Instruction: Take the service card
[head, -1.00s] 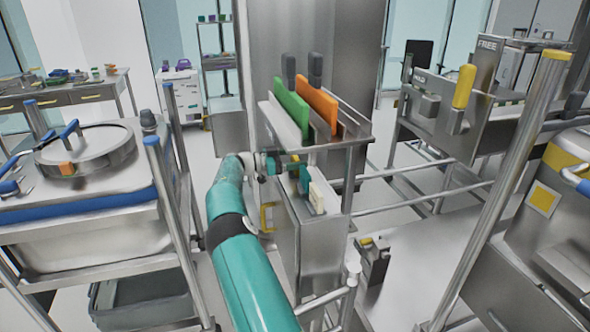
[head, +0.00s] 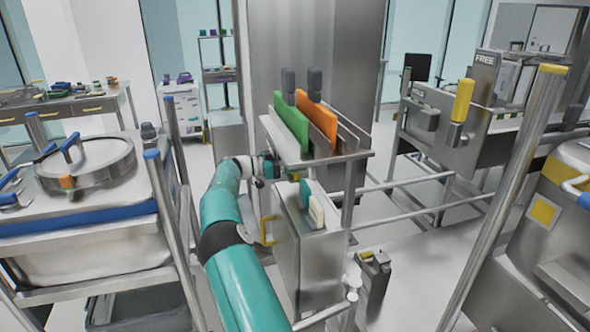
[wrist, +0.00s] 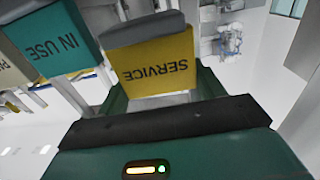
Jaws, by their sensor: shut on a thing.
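The service card (wrist: 155,65) is yellow with a grey top edge and dark lettering, upside down in the wrist view. My gripper (wrist: 165,97) is shut on it, with the dark green fingers at either side of its lower part. A teal IN USE card (wrist: 55,42) is beside the service card. A pale card (wrist: 12,68) is at the left edge, its lettering cut off.
A steel shelf (head: 347,157) with a green board (head: 291,124) and an orange board (head: 317,108) is just above and behind my gripper. A yellow handle (head: 266,231) sticks out from the box's left side. A cart with a lidded vessel (head: 85,160) is at left.

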